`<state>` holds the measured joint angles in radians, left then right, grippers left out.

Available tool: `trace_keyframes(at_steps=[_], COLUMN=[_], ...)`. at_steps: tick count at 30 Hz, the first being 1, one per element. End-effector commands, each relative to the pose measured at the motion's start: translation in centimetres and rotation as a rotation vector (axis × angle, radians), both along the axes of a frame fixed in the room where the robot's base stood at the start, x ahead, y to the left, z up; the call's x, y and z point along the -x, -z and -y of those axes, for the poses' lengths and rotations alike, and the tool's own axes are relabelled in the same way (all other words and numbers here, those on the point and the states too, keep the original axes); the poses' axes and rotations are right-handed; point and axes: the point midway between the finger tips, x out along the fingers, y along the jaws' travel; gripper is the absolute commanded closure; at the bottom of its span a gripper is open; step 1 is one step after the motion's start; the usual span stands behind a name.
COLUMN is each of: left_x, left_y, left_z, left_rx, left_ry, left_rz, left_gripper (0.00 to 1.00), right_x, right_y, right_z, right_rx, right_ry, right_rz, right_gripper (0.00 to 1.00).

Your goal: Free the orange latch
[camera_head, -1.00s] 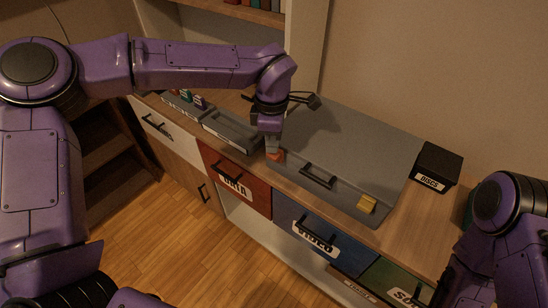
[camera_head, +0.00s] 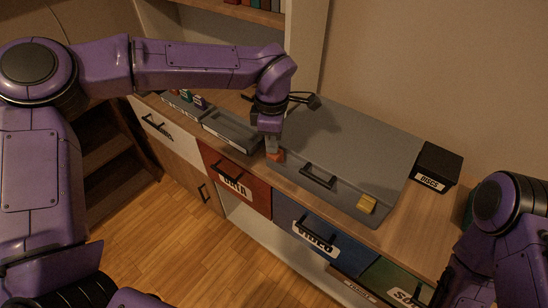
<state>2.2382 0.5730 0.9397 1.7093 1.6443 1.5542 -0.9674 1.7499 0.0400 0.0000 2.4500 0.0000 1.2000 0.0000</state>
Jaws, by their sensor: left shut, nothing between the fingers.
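A grey case (camera_head: 345,150) with a black handle (camera_head: 318,176) lies closed on the wooden cabinet top. The orange latch (camera_head: 278,157) is at the left end of the case's front edge, partly hidden by my left gripper. A yellow latch (camera_head: 366,204) is at the right end of that edge. My left gripper (camera_head: 272,148) points down right at the orange latch, shut with nothing held; whether it touches the latch is hard to tell. My right arm shows at the right edge, but its gripper is out of view.
A black box labelled DISCS (camera_head: 436,166) stands right of the case. A grey tray (camera_head: 232,130) and small coloured items (camera_head: 190,98) are to its left. Drawers with handles, red (camera_head: 236,180) and blue (camera_head: 320,235), are below. Bare wood (camera_head: 400,222) lies right of the case.

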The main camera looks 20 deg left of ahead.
Motion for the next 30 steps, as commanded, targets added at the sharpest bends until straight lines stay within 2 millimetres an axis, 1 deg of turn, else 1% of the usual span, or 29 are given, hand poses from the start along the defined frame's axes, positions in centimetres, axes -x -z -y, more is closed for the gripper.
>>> trace_keyframes(at_steps=[12, 24, 27, 30], left_x=[0.0, 0.3, 0.4, 0.6], left_y=[1.3, 2.1, 1.7, 0.6], left_z=[0.0, -0.1, -0.1, -0.2], left_rx=[0.000, -0.001, -0.001, -0.001], left_ry=[0.001, 0.000, 0.000, 0.000], left_rz=[-0.001, -0.002, -0.002, -0.002], left_gripper=[1.00, 1.00, 1.00, 1.00], right_x=[0.0, 0.0, 0.0, 0.0], right_y=[0.2, 0.5, 0.1, -1.0], right_z=[0.0, 0.0, 0.0, 0.0], right_rx=[0.000, 0.000, 0.000, 0.000], right_ry=[0.000, 0.000, 0.000, 0.000], right_rz=[0.000, 0.000, 0.000, 0.000], right_gripper=[0.57, 0.57, 0.57, 0.57])
